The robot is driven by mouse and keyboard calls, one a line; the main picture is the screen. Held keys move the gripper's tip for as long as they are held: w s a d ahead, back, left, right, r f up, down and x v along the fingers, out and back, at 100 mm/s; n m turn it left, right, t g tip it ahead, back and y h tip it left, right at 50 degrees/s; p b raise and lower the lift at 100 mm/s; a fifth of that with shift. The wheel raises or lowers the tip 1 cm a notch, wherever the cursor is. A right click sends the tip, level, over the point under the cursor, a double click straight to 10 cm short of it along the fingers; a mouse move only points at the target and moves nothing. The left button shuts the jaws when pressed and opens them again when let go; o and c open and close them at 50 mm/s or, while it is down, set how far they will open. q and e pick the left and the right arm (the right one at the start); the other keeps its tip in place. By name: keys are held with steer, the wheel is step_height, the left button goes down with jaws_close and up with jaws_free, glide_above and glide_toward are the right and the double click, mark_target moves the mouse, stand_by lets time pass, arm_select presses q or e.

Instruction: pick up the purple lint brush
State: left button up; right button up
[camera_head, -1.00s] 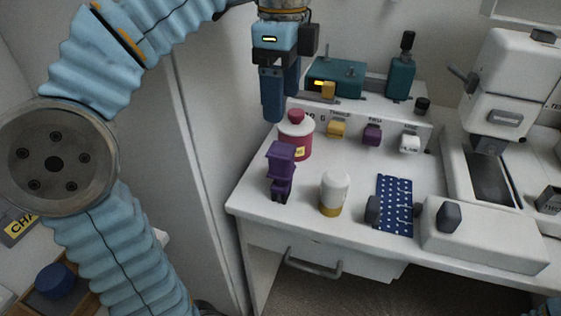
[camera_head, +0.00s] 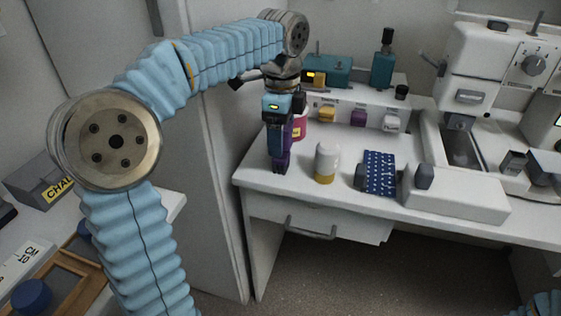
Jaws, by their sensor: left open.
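The purple lint brush (camera_head: 281,163) stands upright near the left front edge of the white table (camera_head: 265,182). My left gripper (camera_head: 277,148) points down right at the brush, its dark blue fingers covering most of the brush's upper part. The fingers are open. The lower end of the brush shows below them. I cannot tell whether the fingers touch it or how far they reach around it. My right gripper is not in view.
A pink-red canister (camera_head: 300,127) stands just behind the brush, partly hidden.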

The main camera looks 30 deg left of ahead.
arm_select(q)
steer(key=c, duration=1.1)
steer(key=shift+o, duration=0.2)
steer(key=shift+r, duration=0.15)
steer(key=shift+r, duration=0.25)
step_height(320, 180, up, 3)
steer(key=shift+s+d+r, duration=0.1)
steer(key=shift+s+d, duration=0.05)
steer(key=s+d+r, duration=0.7)
steer(key=s+r, duration=0.2)
steer(key=s, duration=0.2)
steer(key=shift+s, duration=0.35)
